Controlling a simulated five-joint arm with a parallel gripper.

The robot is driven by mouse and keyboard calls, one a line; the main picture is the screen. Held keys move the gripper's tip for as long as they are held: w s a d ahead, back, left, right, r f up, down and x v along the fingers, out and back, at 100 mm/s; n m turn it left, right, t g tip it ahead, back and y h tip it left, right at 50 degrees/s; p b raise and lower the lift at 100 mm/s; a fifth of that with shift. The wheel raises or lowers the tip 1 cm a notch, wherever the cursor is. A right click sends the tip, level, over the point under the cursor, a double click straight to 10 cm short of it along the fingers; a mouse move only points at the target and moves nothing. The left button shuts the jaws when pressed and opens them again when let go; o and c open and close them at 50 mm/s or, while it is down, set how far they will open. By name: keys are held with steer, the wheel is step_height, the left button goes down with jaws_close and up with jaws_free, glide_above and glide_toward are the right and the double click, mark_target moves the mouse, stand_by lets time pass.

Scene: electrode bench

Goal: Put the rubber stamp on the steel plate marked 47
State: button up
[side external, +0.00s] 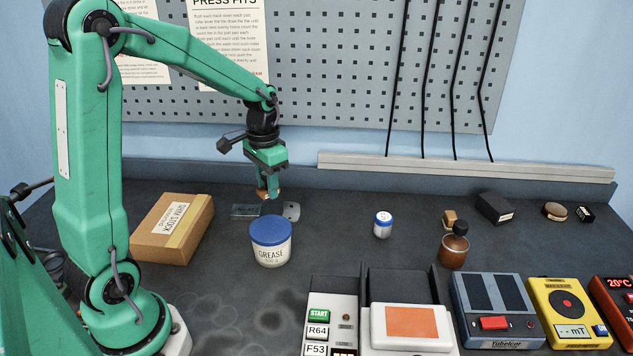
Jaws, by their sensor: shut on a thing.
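My gripper (268,194) points down behind the grease tub and is shut on a small tan-brown thing (263,193), which looks like the wooden rubber stamp; little of it shows between the fingers. A light grey metal plate (292,210) lies on the bench just right of the gripper, partly hidden by the tub. A darker grey flat piece (244,211) lies just left of it. I cannot read the number 47 on either. Whether the held thing touches what lies below cannot be told.
The blue-lidded grease tub (271,241) stands close in front of the gripper. A cardboard box (173,228) is at left. Instruments (497,309) line the front.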

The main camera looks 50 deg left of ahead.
steer(key=shift+s+a+f, duration=0.1)
steer(key=shift+s+a, duration=0.05)
glide_above(246, 210)
step_height(246, 210, down, 7)
steer(key=shift+a+r, duration=0.1)
steer(key=shift+f, duration=2.05)
steer(key=shift+f, duration=0.15)
steer(key=o, duration=1)
step_height(246, 210, up, 12)
steer(key=shift+r, duration=0.2)
